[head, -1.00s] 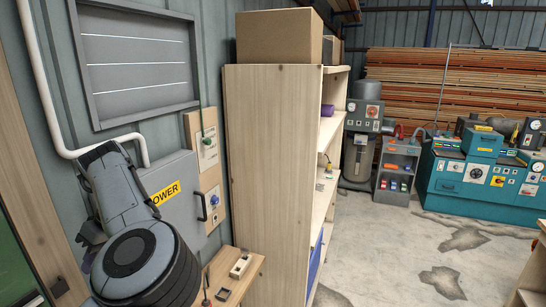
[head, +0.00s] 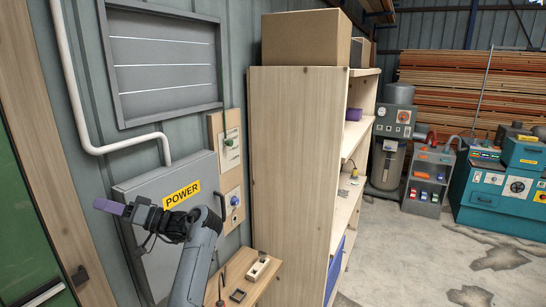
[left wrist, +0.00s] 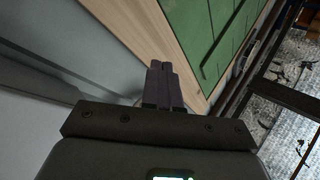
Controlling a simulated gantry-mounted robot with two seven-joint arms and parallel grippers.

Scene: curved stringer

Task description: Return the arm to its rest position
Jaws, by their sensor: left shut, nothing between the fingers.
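My left gripper (head: 112,207) is in the lower left of the head view, in front of the grey power cabinet (head: 150,250) with its yellow POWER label. It points left, toward the wooden door frame. In the left wrist view the two dark fingers (left wrist: 161,84) lie together, shut with nothing between them. Past them are a pale wood strip and a green panel. My left arm (head: 196,262) rises from the bottom edge of the head view. My right gripper does not show in either view.
A tall wooden shelf (head: 292,170) with a cardboard box (head: 306,38) on top stands right of the cabinet. A green door (head: 22,215) is at far left. Open concrete floor (head: 430,255) lies at right, before grey and teal machines.

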